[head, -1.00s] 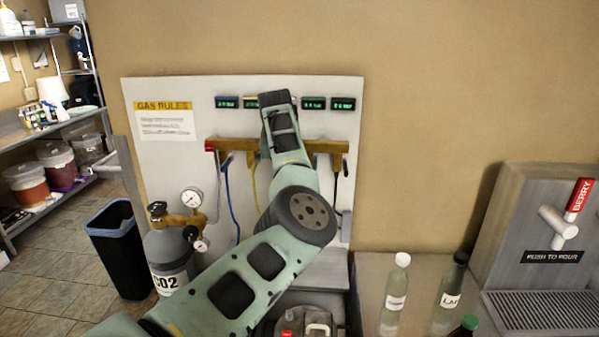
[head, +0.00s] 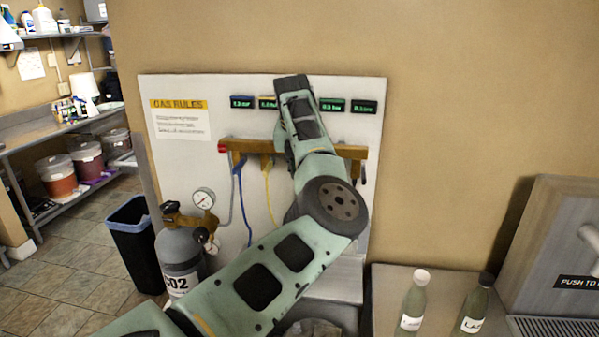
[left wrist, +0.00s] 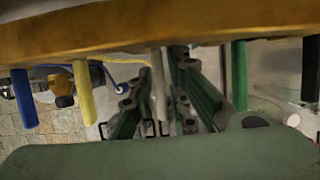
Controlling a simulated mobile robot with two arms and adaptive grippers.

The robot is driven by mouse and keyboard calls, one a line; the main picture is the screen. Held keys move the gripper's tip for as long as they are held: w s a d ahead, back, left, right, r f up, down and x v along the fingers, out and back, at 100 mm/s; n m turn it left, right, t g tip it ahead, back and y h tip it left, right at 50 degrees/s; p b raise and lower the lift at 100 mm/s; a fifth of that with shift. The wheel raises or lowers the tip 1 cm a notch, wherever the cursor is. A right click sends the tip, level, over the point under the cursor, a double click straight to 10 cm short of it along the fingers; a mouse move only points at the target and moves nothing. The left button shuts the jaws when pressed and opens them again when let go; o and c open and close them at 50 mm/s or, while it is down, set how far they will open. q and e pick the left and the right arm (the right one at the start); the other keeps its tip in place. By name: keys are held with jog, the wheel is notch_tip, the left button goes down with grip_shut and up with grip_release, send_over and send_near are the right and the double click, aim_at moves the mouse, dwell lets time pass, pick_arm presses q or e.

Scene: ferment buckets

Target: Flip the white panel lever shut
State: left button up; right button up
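The white lever (left wrist: 157,84) hangs down from the brown manifold bar (left wrist: 190,22) in the left wrist view. My left gripper (left wrist: 160,108) is open, with one dark green finger on each side of the white lever. I cannot tell whether either finger touches it. In the head view the bar (head: 350,150) is mounted on the white gas panel (head: 330,88). There my left arm covers the middle of the bar and hides the white lever and the fingers. My right gripper is in no view.
Blue (left wrist: 25,98), yellow (left wrist: 84,92), green (left wrist: 239,75) and black (left wrist: 310,68) levers hang from the same bar. A CO2 cylinder (head: 180,250) and black bin (head: 135,245) stand left of my arm. Bottles (head: 412,300) stand on the counter at right.

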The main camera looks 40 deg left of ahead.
pick_arm(q)
jog(key=shift+o, duration=0.9)
jog(key=shift+f, duration=0.15)
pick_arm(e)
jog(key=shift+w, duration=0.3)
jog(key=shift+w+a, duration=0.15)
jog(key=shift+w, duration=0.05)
pick_arm(q)
jog(key=v, duration=1.2)
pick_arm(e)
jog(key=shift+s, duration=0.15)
